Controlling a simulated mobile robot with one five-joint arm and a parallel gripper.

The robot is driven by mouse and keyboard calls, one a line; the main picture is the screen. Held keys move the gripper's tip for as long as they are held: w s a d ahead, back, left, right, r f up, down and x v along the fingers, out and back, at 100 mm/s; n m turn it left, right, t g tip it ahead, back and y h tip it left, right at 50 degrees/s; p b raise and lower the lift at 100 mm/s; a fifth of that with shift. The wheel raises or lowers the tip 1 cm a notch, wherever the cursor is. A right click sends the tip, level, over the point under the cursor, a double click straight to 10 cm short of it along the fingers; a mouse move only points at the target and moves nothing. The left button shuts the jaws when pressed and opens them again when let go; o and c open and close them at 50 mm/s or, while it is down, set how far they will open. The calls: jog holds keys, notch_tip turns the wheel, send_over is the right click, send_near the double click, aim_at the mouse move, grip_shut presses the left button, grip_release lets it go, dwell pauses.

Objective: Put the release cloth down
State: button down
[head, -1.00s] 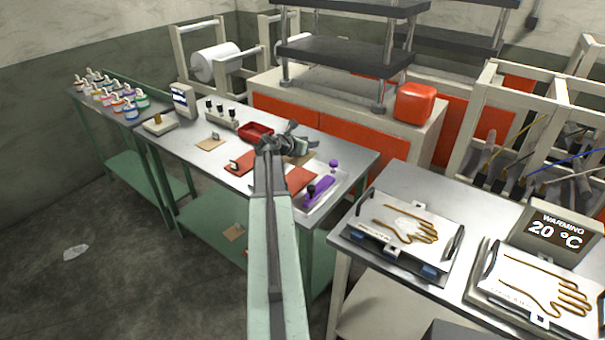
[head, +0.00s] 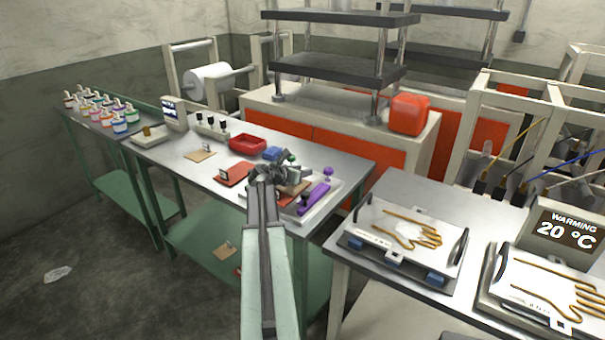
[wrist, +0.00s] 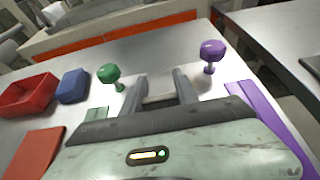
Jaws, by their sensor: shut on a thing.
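My gripper (head: 290,172) is low over the right part of the steel bench (head: 190,153), beside a pale tray. In the wrist view its two fingers (wrist: 160,92) are shut on a small pale piece (wrist: 158,100), which I take to be the release cloth. Most of it is hidden by the gripper body, and I cannot tell whether it touches the surface below. A green knob-shaped tool (wrist: 110,75) stands just left of the fingers, and a purple one (wrist: 210,52) stands to the right.
A red bin (head: 247,144) and a blue block (head: 272,153) lie behind my gripper. A red sheet (head: 233,174) lies to its left. A long purple tool (head: 313,199) lies on the pale tray (head: 322,216). A second bench (head: 480,205) holds glove-form plates.

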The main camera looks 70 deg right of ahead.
jog(key=c, duration=0.9)
grip_release()
jog(key=shift+f, duration=0.1)
jog(key=shift+c, duration=0.2)
jog(key=shift+r, duration=0.25)
notch_tip(320, 180, up, 4)
jog(key=p, duration=0.5)
send_over(284, 190)
jog(key=shift+s+d+r, duration=0.1)
jog(key=shift+s+r, duration=0.05)
jog(key=shift+r, duration=0.05)
jog(key=shift+a, duration=0.25)
